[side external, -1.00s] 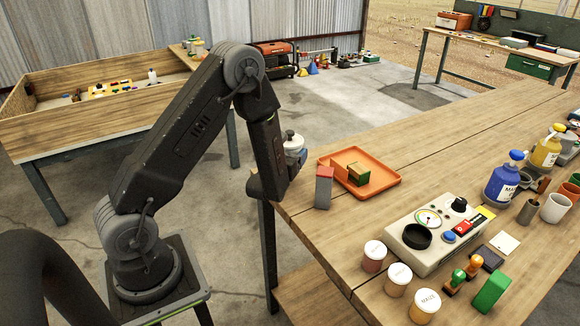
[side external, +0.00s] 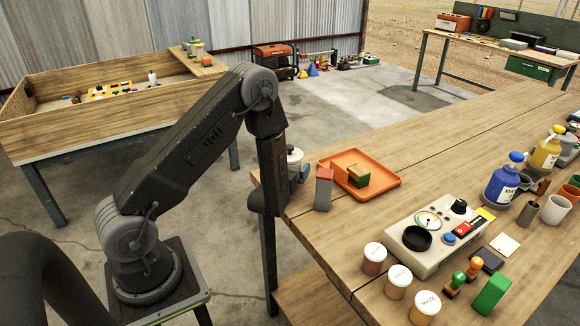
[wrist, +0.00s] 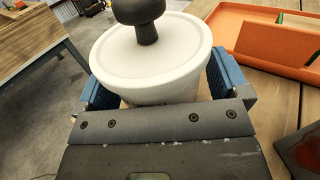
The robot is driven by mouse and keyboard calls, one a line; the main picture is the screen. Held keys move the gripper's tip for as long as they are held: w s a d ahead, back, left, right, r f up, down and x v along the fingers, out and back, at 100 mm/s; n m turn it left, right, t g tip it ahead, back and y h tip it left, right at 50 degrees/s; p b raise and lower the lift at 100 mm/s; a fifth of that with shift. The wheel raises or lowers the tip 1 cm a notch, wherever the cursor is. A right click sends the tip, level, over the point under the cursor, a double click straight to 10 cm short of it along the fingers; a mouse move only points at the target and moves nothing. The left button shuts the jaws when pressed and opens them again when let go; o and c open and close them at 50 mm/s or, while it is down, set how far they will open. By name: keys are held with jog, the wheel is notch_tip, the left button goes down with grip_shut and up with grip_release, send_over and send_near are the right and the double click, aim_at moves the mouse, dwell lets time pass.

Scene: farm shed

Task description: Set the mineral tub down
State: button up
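The mineral tub, a white round tub with a dark knob on its lid (wrist: 150,60), sits between the two blue finger pads of my gripper (wrist: 162,92) in the wrist view. The pads press on its left and right sides. In the side view the tub (side external: 294,157) is partly hidden behind my wrist, and a blue fingertip of my gripper (side external: 300,174) shows beside it. It is upright at the near left edge of the wooden bench (side external: 440,150). I cannot tell whether its base touches the wood.
An orange tray (side external: 388,183) holding a green and brown block (side external: 358,176) lies just right of the tub. A grey block with a red top (side external: 323,188) stands close by. A meter box (side external: 432,240), labelled jars (side external: 398,280) and bottles (side external: 503,180) occupy the bench's right side.

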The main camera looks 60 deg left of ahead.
jog(key=shift+o, duration=0.3)
jog(key=shift+r, duration=0.15)
jog(key=v, duration=1.2)
jog(key=s+a+r+n+g+y, duration=0.3)
jog(key=s+r+n+g+y, duration=0.2)
jog(key=s+r+n+g, duration=0.95)
jog(key=d+f+n+h, duration=0.1)
jog(key=d+n+h, duration=0.8)
jog(key=d+n, duration=0.15)
jog(key=w+d+r+n+t+h, duration=0.1)
jog(key=d+r+n+t+h, duration=0.3)
jog(key=d, duration=0.5)
notch_tip(320, 180, up, 4)
jog(key=shift+w+f+t+h, duration=0.1)
jog(key=shift+w+t+h, duration=0.4)
jog(key=shift+h, duration=0.5)
